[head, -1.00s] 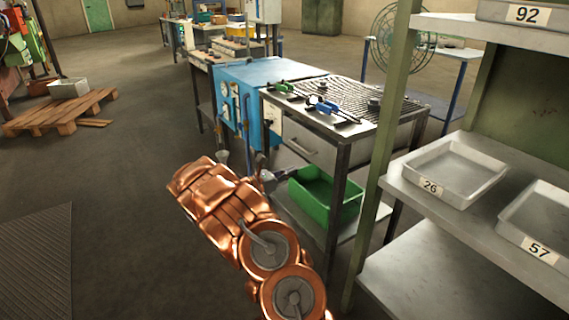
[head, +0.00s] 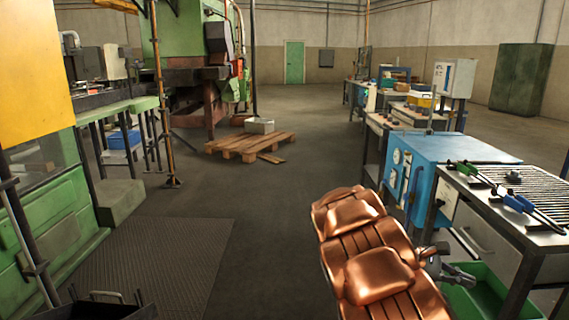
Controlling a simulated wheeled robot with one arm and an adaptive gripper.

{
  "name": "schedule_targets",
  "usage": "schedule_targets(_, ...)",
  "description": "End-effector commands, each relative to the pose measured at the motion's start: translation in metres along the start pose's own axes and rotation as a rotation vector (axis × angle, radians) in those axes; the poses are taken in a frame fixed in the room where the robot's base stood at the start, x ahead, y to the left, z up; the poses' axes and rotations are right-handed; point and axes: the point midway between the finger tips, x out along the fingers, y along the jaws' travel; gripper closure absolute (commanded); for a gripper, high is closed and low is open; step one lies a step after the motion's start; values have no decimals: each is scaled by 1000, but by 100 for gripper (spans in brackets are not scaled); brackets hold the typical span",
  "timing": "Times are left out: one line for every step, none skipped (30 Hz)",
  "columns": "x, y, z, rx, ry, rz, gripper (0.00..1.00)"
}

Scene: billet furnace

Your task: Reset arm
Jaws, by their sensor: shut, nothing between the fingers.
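My copper-coloured arm (head: 375,255) reaches up from the bottom right of the head view. My gripper (head: 462,277) is the small dark grey end at the right side of the arm, partly hidden behind it. It is shut and holds nothing. It shows in front of the green bin (head: 488,292), and I cannot tell the gap between them.
A workbench with a slatted top (head: 510,178) and a blue cabinet (head: 432,160) stand close on the right. Green machinery (head: 50,225) lines the left. A wooden pallet (head: 248,146) lies ahead. The floor between is free.

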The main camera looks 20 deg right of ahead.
Motion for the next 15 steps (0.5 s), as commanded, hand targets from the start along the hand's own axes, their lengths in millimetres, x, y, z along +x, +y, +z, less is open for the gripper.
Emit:
schedule_targets(-8, -12, 8, 39, 31, -25, 100)
schedule_targets(-12, -20, 10, 59, 48, -42, 100)
schedule_targets(-17, -31, 13, 84, 71, -66, 100)
schedule_targets(-22, -38, 15, 105, 90, -83, 100)
schedule_targets(-26, -46, 17, 126, 110, -101, 100)
schedule_targets(-32, -56, 19, 151, 136, -125, 100)
schedule_targets(-37, -64, 20, 169, 155, -142, 100)
schedule_targets(-42, -73, 22, 186, 175, -161, 100)
schedule_targets(-48, -84, 23, 210, 201, -186, 100)
schedule_targets(-52, -93, 24, 224, 220, -206, 100)
schedule_targets(-58, -101, 24, 240, 241, -225, 100)
schedule_targets(-65, -112, 25, 263, 270, -250, 100)
schedule_targets(-70, -120, 26, 277, 291, -268, 100)
schedule_targets(-76, -129, 26, 290, 311, -287, 100)
schedule_targets(-83, -141, 26, 307, 338, -315, 100)
